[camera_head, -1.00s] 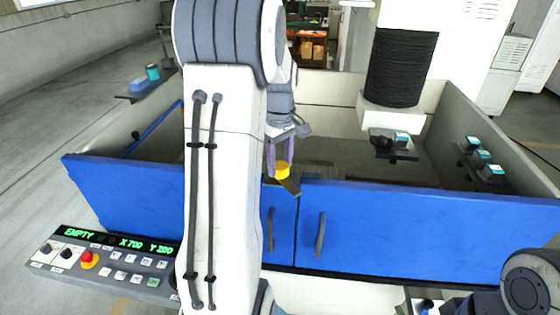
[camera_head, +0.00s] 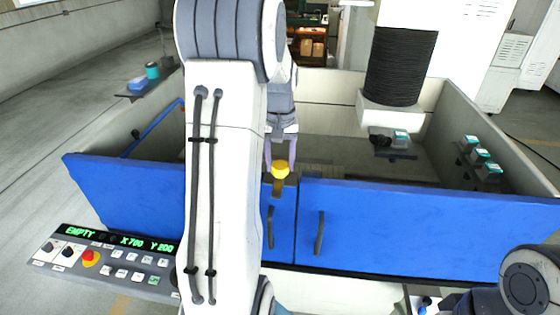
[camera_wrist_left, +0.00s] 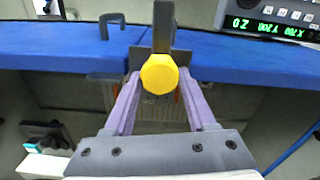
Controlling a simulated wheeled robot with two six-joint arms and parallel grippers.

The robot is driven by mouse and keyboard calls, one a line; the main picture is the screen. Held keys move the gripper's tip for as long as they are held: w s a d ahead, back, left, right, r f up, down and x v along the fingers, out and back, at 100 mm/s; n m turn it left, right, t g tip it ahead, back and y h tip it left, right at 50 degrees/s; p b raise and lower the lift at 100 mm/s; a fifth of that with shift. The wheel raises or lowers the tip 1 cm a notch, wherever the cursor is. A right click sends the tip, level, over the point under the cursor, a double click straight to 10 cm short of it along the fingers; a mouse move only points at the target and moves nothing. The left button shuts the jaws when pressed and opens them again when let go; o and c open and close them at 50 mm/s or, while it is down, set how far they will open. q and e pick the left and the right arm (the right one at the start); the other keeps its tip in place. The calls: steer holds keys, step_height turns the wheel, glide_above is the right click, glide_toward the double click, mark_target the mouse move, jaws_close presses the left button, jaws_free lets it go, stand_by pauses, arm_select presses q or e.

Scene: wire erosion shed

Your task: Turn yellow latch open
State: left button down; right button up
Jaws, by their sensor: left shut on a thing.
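The yellow latch (camera_head: 281,169) sits at the top edge where the two blue doors (camera_head: 420,225) meet. Its dark lever (camera_head: 278,187) now points down along the door front in the head view. In the left wrist view the yellow hub (camera_wrist_left: 160,74) is in the middle, with the dark lever (camera_wrist_left: 164,25) extending away over the door edge. My left gripper (camera_head: 281,160) is shut on the latch, its purple fingers (camera_wrist_left: 127,105) on either side of the hub. The finger contact is partly hidden behind the hub. My right gripper is out of view; only part of my right arm shows.
Two dark door handles (camera_head: 319,233) stand out below the latch. A control panel (camera_head: 110,262) with a red button is at lower left. Behind the doors is an open tank, with a black bellows column (camera_head: 401,68) over it and small teal-topped blocks (camera_head: 481,154) at the right wall.

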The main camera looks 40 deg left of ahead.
mark_target(280, 164)
arm_select(q)
steer(key=shift+r, duration=0.1)
stand_by(0.4)
steer(key=shift+c, duration=1)
jaws_free()
steer(key=shift+r, duration=0.35)
step_height(280, 164, up, 10)
steer(key=b, duration=0.2)
steer(key=shift+f, duration=0.15)
